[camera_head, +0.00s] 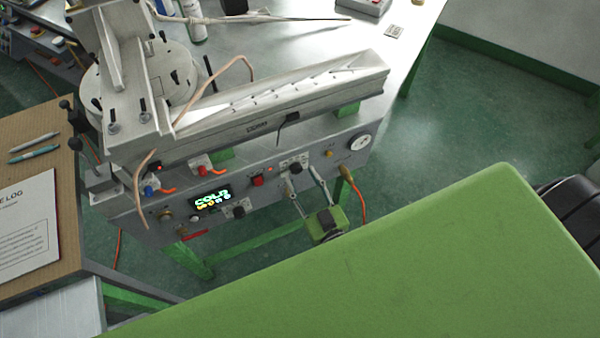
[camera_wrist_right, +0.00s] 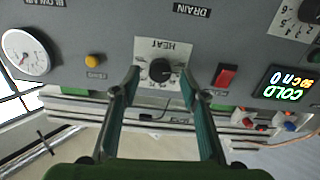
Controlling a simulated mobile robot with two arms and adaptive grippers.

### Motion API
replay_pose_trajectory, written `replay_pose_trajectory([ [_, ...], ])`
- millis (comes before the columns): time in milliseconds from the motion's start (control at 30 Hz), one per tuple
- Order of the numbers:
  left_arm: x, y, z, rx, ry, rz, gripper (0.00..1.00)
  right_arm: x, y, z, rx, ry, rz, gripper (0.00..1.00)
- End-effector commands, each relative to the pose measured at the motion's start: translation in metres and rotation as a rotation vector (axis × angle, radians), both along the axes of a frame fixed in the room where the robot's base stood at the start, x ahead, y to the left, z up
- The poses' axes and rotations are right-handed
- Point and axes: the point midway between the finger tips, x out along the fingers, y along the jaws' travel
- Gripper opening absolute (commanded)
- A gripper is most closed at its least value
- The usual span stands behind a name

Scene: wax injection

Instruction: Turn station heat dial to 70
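The HEAT dial (camera_wrist_right: 160,70) is a round black knob on a white scale plate, on the grey front panel of the station. In the head view the dial (camera_head: 295,168) shows just beyond my right gripper (camera_head: 305,187). In the right wrist view, my right gripper (camera_wrist_right: 160,82) is open, with one finger on each side of the dial. Gaps show between the fingers and the knob; I see no contact. The knob's setting is too small to read. The station display (camera_head: 212,198) reads COLD. My left gripper is not in view.
Near the dial are a red switch (camera_wrist_right: 225,76), a yellow button (camera_wrist_right: 95,61) and a round gauge (camera_wrist_right: 26,52). An orange cable (camera_head: 360,205) hangs at the panel's right. A desk with a log sheet (camera_head: 28,225) stands left.

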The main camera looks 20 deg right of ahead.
Motion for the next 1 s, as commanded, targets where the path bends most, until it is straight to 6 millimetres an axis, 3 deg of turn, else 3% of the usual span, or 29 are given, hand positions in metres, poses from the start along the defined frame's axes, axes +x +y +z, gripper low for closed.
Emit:
replay_pose_trajectory([
  [200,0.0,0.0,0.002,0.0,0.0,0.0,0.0,0.018,0.001,0.0,0.0,0.0,0.001,0.4],
  [500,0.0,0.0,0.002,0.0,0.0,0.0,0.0,0.02,0.001,-0.001,0.0,0.001,0.001,0.4],
  [633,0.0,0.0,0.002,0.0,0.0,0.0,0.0,0.02,0.001,0.0,0.0,0.001,0.001,0.06],
  [667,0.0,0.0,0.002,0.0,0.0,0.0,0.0,0.02,0.001,0.0,0.0,0.001,0.0,0.01],
  [1000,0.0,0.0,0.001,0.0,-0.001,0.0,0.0,0.02,0.0,-0.001,0.026,0.001,0.0,0.02],
])
